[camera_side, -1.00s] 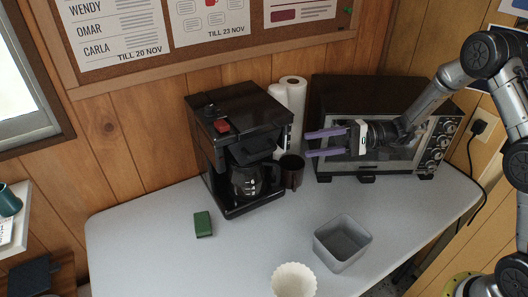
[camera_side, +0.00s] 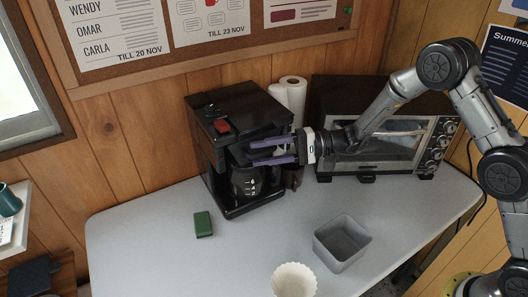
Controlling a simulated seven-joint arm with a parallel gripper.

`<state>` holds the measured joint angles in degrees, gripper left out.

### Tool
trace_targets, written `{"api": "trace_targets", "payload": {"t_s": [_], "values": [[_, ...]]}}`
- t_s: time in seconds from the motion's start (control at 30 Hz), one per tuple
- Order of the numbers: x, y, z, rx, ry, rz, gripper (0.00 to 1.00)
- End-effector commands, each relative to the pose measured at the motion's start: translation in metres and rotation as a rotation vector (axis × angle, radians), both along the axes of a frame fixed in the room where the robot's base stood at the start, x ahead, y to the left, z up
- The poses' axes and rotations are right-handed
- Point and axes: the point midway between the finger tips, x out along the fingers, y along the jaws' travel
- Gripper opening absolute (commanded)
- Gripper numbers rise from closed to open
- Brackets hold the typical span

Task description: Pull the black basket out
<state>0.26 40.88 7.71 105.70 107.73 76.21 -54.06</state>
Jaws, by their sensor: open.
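The black coffee maker (camera_side: 222,124) stands at the back of the table, with a red switch on its top. Its black basket (camera_side: 240,156) is in the front, above the glass carafe (camera_side: 246,182), and is partly hidden by my fingers. My gripper (camera_side: 256,153) is open, its two purple fingers pointing left at the basket's front. I cannot tell whether the fingers touch the basket or lie on both sides of its handle.
A black toaster oven (camera_side: 345,97) stands behind my wrist on the right. Paper towels (camera_side: 291,92) and a partly hidden dark mug (camera_side: 294,178) are beside the coffee maker. A grey bin (camera_side: 343,257), a white paper filter (camera_side: 294,281) and a green block (camera_side: 203,224) lie on the table (camera_side: 140,240).

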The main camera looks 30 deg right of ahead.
Motion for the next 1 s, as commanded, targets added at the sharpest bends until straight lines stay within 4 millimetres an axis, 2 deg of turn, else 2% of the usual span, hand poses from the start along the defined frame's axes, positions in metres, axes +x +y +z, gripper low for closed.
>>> {"api": "trace_targets", "payload": {"t_s": [0.13, 0.4, 1.0], "values": [[0.0001, -0.0001, 0.0000, 0.000, 0.000, 0.000, 0.46], [-0.0001, -0.0003, 0.0000, 0.000, 0.000, 0.000, 0.00], [-0.0003, -0.0005, -0.0004, -0.002, 0.000, 0.000, 0.00]]}}
